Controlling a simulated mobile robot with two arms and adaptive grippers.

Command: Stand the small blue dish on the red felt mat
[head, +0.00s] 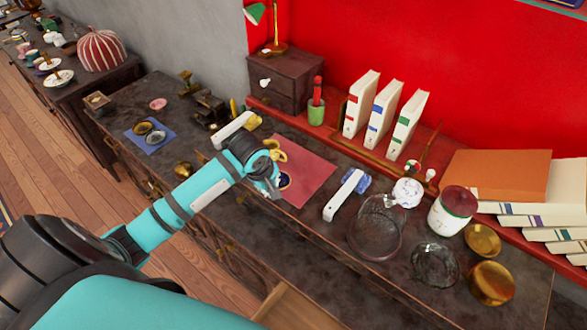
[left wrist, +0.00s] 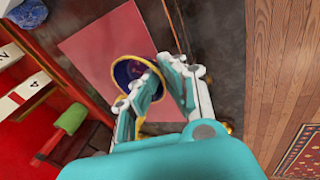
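The small blue dish (head: 285,180) has a yellow rim and shows beside my left gripper in the head view. In the left wrist view the dish (left wrist: 127,72) has its opening toward the camera and overlaps the lower part of the red felt mat (left wrist: 92,42). The mat lies flat on the dark cabinet top and also shows in the head view (head: 312,172). My left gripper (left wrist: 163,76) has its fingertips at the dish's near rim, a narrow gap between them. Whether they clamp the rim, or whether the dish touches the mat, is unclear. My right gripper is out of view.
A yellow item (head: 278,154) is close behind my left gripper. A blue cloth (head: 151,137) with small dishes lies to the left. The mat's right part is bare.

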